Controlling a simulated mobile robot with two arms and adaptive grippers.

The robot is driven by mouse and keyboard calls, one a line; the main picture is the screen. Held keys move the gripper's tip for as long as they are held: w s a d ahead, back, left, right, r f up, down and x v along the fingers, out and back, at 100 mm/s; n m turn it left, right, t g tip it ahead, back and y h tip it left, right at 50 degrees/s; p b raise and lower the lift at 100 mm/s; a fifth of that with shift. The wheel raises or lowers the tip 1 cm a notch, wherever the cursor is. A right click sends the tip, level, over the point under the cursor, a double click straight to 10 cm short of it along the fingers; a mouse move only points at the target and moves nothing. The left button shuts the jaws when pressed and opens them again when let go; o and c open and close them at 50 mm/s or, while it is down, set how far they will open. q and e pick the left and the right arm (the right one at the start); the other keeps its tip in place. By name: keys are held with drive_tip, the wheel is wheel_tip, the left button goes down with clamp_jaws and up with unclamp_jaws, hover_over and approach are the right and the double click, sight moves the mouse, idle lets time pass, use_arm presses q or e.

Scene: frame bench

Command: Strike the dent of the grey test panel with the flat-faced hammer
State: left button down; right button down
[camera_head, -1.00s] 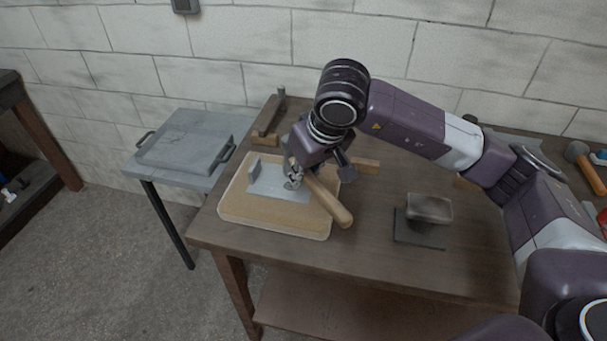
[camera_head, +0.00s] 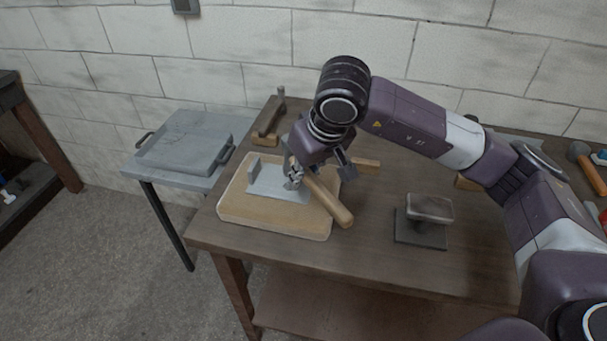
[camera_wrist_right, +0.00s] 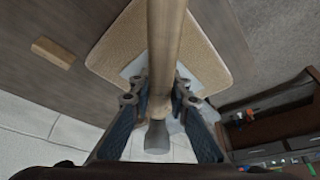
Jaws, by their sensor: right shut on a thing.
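My right gripper (camera_head: 297,172) is shut on the wooden handle of a hammer (camera_head: 330,203), above the wooden board. In the right wrist view the handle (camera_wrist_right: 165,50) runs between the fingers and the hammer's grey metal head (camera_wrist_right: 157,137) shows beyond them. The grey test panel (camera_head: 264,187) lies on the pale wooden board (camera_head: 250,216), partly covered by the gripper and hammer. The panel also shows in the right wrist view (camera_wrist_right: 137,67), behind the fingers. I cannot make out the dent or tell whether the hammer touches the panel. My left gripper is not in view.
A grey block on a stand (camera_head: 430,208) is right of the board on the bench (camera_head: 370,255). Another hammer-like tool (camera_head: 268,118) rests at the back left. A mallet (camera_head: 588,165) lies at far right.

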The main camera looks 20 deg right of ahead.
sight(300, 198)
wheel_tip(300, 198, down, 5)
drive_tip(key=b, duration=0.5)
wheel_tip(300, 198, up, 8)
drive_tip(key=p, duration=0.4)
drive_tip(key=shift+r, duration=0.25)
drive_tip(key=shift+f, duration=0.15)
wheel_tip(300, 198, down, 3)
drive_tip(key=b, duration=0.3)
drive_tip(key=shift+f, duration=0.1)
drive_tip(key=shift+w, duration=0.1)
drive_tip(key=shift+b, duration=0.5)
